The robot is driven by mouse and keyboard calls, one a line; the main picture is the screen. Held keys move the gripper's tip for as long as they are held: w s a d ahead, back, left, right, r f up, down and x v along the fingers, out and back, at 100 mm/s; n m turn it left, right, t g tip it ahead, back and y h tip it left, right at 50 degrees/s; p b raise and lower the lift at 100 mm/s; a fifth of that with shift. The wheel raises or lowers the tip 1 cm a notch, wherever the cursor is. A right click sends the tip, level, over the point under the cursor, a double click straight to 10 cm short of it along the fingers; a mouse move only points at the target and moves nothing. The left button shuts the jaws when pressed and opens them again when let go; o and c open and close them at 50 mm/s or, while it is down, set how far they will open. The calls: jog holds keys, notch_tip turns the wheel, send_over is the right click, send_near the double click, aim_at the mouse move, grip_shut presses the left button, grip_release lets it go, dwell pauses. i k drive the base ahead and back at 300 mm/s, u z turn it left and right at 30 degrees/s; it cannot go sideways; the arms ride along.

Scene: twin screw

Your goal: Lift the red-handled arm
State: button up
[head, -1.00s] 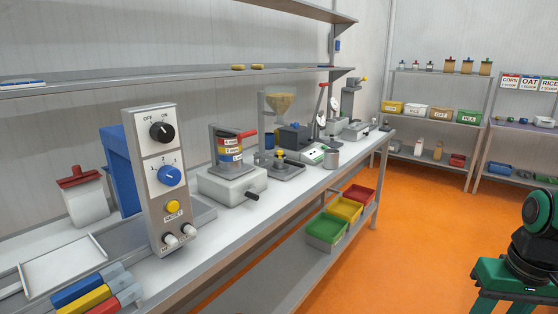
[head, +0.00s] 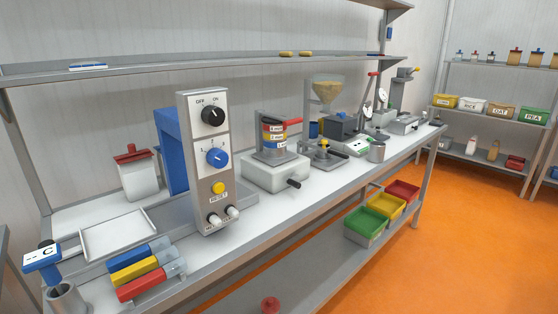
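Two red-handled parts show on the bench. The other is a slim, raised lever with a red tip (head: 374,74) farther back, beside a small round dial. I cannot tell from the picture which one is the named arm. My gripper is out of view.
A control panel (head: 214,170) stands in front of the blue frame (head: 172,150). A flat tray (head: 115,234) and coloured blocks (head: 135,267) lie at the front left. Green, yellow and red bins (head: 366,227) sit on the lower shelf. Orange floor (head: 450,240) is open at right.

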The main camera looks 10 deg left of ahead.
aim_at(269, 117)
jog(key=z, duration=1.35)
jog(key=k, duration=0.55)
jog(key=u, duration=1.4)
jog(key=i, duration=1)
jog(key=z, duration=0.05)
